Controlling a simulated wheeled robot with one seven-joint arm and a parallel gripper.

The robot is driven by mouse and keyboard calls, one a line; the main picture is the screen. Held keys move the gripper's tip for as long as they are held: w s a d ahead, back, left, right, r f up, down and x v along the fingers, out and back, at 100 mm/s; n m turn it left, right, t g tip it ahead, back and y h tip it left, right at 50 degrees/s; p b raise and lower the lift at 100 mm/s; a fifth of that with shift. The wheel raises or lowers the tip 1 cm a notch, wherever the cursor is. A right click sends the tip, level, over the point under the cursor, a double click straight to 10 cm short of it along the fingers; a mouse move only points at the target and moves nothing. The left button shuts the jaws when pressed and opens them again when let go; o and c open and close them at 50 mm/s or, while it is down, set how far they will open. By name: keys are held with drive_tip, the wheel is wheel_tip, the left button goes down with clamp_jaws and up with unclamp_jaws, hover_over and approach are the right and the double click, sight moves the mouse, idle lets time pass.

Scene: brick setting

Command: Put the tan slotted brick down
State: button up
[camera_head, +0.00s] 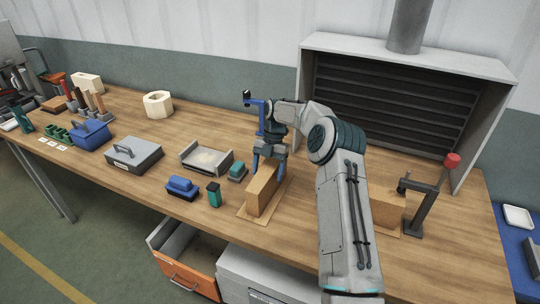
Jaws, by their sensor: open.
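A tan brick (262,190) stands upright on its long edge on a thin flat board (246,211) on the wooden workbench. Its slots cannot be made out at this size. My gripper (268,170) points down over the top of the brick, its blue fingers open, one to each side of the brick's far upper part. Whether the fingers touch the brick cannot be told.
The lever tool (428,205) with a red knob stands at right. A green-topped block (238,171), a blue brush-like item (182,187), a small green container (214,194) and a grey tray (187,163) lie to the left. A vented hood (400,50) stands behind. An orange drawer (188,274) is open below.

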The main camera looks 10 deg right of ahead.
drive_tip(key=v, duration=0.9)
drive_tip(key=shift+r+b, duration=0.2)
drive_tip(key=shift+b, duration=0.1)
drive_tip(key=shift+a+r, duration=0.1)
drive_tip(key=shift+r, duration=0.5)
drive_tip(key=s+a+r+m+t+h, duration=0.2)
drive_tip(key=s+a+r+m, duration=0.1)
drive_tip(key=s+r+m, duration=0.45)
drive_tip(key=s+a+r+m+t+h, duration=0.1)
drive_tip(key=s+a+r+m+t, duration=0.15)
drive_tip(key=s+r+m, duration=0.55)
drive_tip(key=s+d+f+m+t, duration=0.1)
drive_tip(key=s+m, duration=0.3)
drive_tip(key=s, duration=0.4)
drive_tip(key=s+d+f+m+t, duration=0.1)
drive_tip(key=s+f+m, duration=0.2)
drive_tip(key=s+m, duration=0.2)
drive_tip(key=s+d+f+m+t, duration=0.1)
drive_tip(key=s+f+m, duration=0.2)
drive_tip(key=s, duration=0.9)
drive_tip(key=shift+m, duration=0.65)
